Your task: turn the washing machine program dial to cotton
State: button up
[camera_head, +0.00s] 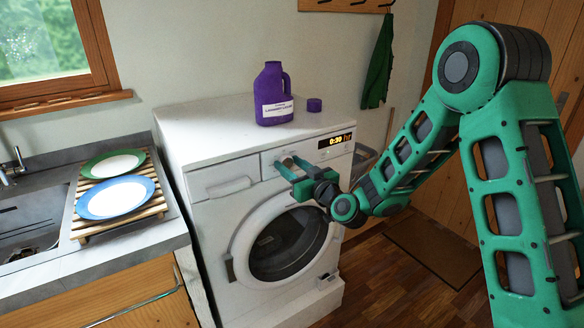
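The white washing machine (215,216) stands against the wall with its round door closed. Its control panel has a lit display (335,141) reading about 0:30. My gripper (282,167) reaches in from the right, with its fingertips at the panel left of the display. A small grey round part, apparently the program dial (288,161), shows at the fingertips. The fingers and wrist hide part of it. I cannot tell whether the fingers touch or clasp it. The dial's pointer and the program markings are too small to read.
Left, a counter (100,260) holds a wooden rack (160,200) with two plates beside a sink (30,228). A green cloth (378,65) hangs behind.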

jog(key=c, duration=0.4)
jog(key=shift+d, duration=0.15)
jog(key=m, duration=0.4)
jog(key=shift+w+d, duration=0.15)
jog(key=shift+w+d+m, duration=0.1)
jog(key=shift+d+m, duration=0.05)
jog(key=shift+m, duration=2.25)
jog(key=o, duration=1)
jog(key=shift+f, duration=0.1)
